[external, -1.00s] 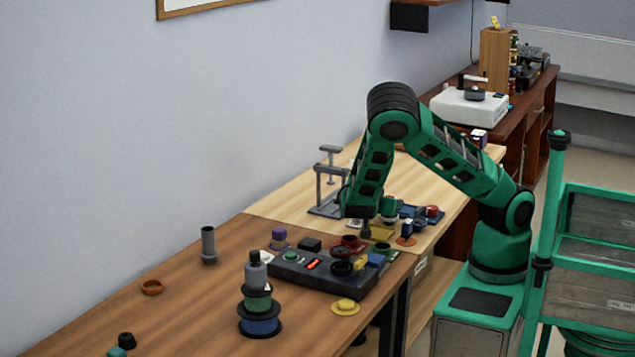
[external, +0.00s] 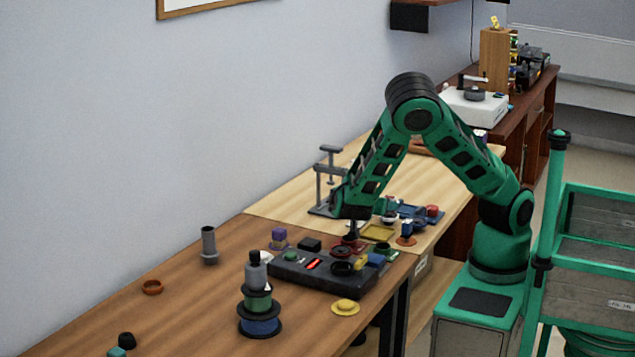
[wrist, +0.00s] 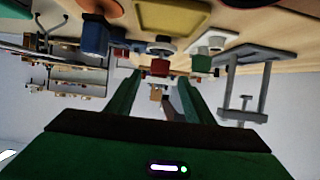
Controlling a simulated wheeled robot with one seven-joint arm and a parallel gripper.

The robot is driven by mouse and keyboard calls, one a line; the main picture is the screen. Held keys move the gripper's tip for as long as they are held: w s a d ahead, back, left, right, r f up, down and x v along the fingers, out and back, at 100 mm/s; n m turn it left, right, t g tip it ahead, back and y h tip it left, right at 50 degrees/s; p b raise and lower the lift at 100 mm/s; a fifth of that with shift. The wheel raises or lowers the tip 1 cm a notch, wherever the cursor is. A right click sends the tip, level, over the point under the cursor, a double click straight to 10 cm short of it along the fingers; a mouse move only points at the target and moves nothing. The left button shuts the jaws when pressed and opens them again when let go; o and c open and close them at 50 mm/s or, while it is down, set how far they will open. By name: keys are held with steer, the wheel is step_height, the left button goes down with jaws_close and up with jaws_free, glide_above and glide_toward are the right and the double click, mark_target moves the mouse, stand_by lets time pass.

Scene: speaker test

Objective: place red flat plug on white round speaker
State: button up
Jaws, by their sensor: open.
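My gripper (external: 352,235) points down over the far edge of the dark control box, close to a dark red round piece (external: 347,244). Its two green fingers are apart and empty in the wrist view (wrist: 157,100). A white round piece with a dark centre (external: 389,217), which looks like the speaker, sits on the pale table behind my gripper; it appears to show in the wrist view too (wrist: 160,46). A bright red piece (external: 432,211) lies on a blue tray farther right. I cannot tell which red piece is the flat plug.
The dark control box (external: 310,271) carries several knobs. A grey press stand (external: 328,182) stands behind my gripper. A yellow tray (external: 378,232) and a blue-topped orange piece (external: 406,238) lie to the right. A spool stack (external: 260,303) stands in front.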

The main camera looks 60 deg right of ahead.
steer(key=v, duration=0.4)
steer(key=s+d+n+g+y, duration=0.1)
steer(key=s+d+y, duration=0.2)
steer(key=s+d+n+g+y, duration=0.1)
steer(key=s+d+n+y, duration=0.1)
steer(key=s+d, duration=0.1)
steer(key=s+d+n+g+y, duration=0.1)
steer(key=s+d+g+y, duration=0.1)
steer(key=s+d+y, duration=0.1)
steer(key=shift+s+d+r+y, duration=0.15)
steer(key=shift+s+r+y, duration=0.15)
steer(key=shift+s, duration=0.3)
steer(key=s+r+n+t+y, duration=0.4)
steer(key=s+r+n, duration=0.3)
steer(key=s, duration=0.4)
steer(key=shift+s+d+r+n+y, duration=0.3)
steer(key=shift+s+d+r+y, duration=0.05)
steer(key=shift+d+y, duration=0.15)
